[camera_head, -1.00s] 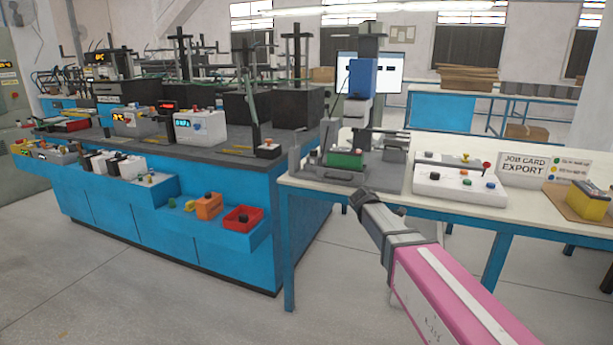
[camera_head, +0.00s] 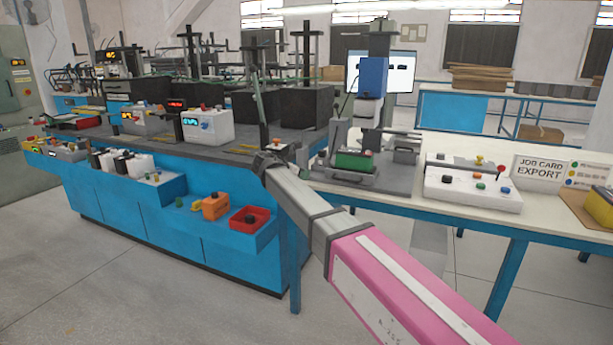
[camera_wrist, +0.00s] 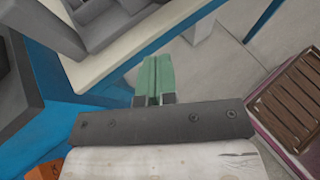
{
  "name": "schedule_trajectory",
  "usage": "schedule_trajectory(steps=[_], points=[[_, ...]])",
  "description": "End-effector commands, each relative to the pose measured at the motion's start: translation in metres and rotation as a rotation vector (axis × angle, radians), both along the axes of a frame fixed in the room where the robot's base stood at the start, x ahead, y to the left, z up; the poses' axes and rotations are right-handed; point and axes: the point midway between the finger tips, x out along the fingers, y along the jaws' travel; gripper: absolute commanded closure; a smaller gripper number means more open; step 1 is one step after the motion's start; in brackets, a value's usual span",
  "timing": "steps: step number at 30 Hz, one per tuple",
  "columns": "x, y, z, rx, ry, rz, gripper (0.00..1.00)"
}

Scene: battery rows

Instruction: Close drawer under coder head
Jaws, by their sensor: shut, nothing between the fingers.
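A blue coder head (camera_head: 373,77) stands on a dark column at the back of the white table. Below and in front of it, a grey fixture (camera_head: 340,178) holds a green battery (camera_head: 354,161). I cannot tell for sure which part is the drawer; the grey tray under the green battery sticks out toward the table's front edge. My gripper (camera_wrist: 153,95) shows its green fingers shut together and empty in the wrist view, near the table corner. In the head view its fingers are hidden behind my arm's dark end, left of the fixture and apart from it.
A blue bench (camera_head: 150,215) with stepped front trays, a red bin (camera_head: 249,219) and an orange box (camera_head: 215,206) stands at left. On the white table (camera_head: 400,199), a button panel (camera_head: 473,187) sits to the right. The floor in front is clear.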

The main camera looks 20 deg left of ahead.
Motion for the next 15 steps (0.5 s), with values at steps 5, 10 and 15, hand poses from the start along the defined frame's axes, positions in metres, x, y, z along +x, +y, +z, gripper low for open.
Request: schedule_trajectory(steps=[5, 10, 15], points=[[0.026, -0.018, -0.015, 0.001, 0.001, -0.002, 1.0], [0.05, -0.034, -0.028, 0.001, 0.0, -0.003, 1.0], [0.072, -0.049, -0.035, 0.003, 0.0, -0.002, 1.0]])
